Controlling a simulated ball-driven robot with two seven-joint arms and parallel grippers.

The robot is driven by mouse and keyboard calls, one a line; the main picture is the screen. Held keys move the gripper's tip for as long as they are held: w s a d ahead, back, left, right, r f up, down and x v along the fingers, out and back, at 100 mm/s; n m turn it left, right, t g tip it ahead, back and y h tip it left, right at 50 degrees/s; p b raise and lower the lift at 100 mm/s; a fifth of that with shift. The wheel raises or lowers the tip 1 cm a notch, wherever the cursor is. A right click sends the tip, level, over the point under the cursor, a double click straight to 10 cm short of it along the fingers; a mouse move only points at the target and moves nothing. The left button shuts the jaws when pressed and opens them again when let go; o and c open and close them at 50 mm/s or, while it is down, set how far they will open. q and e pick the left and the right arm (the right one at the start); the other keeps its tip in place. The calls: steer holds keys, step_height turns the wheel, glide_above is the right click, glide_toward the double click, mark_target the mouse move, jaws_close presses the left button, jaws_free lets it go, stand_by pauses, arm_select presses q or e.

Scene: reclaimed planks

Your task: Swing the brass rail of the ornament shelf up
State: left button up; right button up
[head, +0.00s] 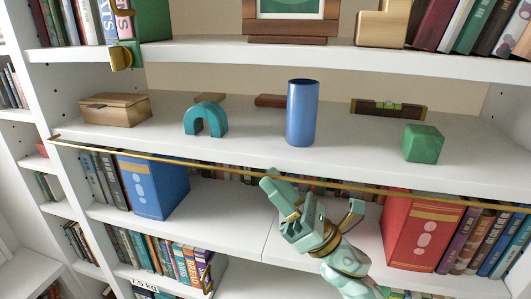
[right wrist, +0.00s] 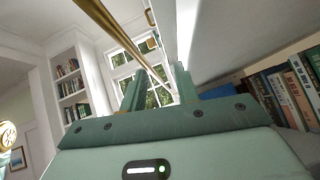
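The brass rail (head: 225,163) is a long thin bar running along the lower front edge of the ornament shelf (head: 350,148). Its left end shows at the shelf's left corner, and it runs out toward the right edge of the head view. My right gripper (head: 312,195) is open in front of the middle of the rail, with its fingers pointing up and apart. In the right wrist view the rail (right wrist: 108,22) runs from the upper left toward the gap between the open fingertips (right wrist: 158,78). I cannot tell whether they touch it. My left gripper is not in view.
On the ornament shelf stand a wooden box (head: 115,109), a teal arch (head: 206,119), a blue cylinder (head: 302,113), a spirit level (head: 388,108) and a green cube (head: 422,143). Blue (head: 153,184) and red (head: 420,230) binders stand below. A brass piece (head: 121,58) shows at the upper shelf edge.

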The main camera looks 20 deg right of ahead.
mark_target(255, 174)
steer(key=shift+a+r+p, duration=0.25)
steer(key=shift+a+r, duration=0.05)
steer(key=shift+r, duration=0.25)
steer(key=shift+a+r+p, duration=0.2)
steer(key=shift+a+r, duration=0.1)
steer(key=shift+r, duration=0.2)
steer(key=shift+w+a+r, duration=0.1)
steer(key=shift+w+a, duration=0.05)
steer(key=shift+a, duration=0.05)
steer(key=shift+w, duration=0.1)
jaws_close()
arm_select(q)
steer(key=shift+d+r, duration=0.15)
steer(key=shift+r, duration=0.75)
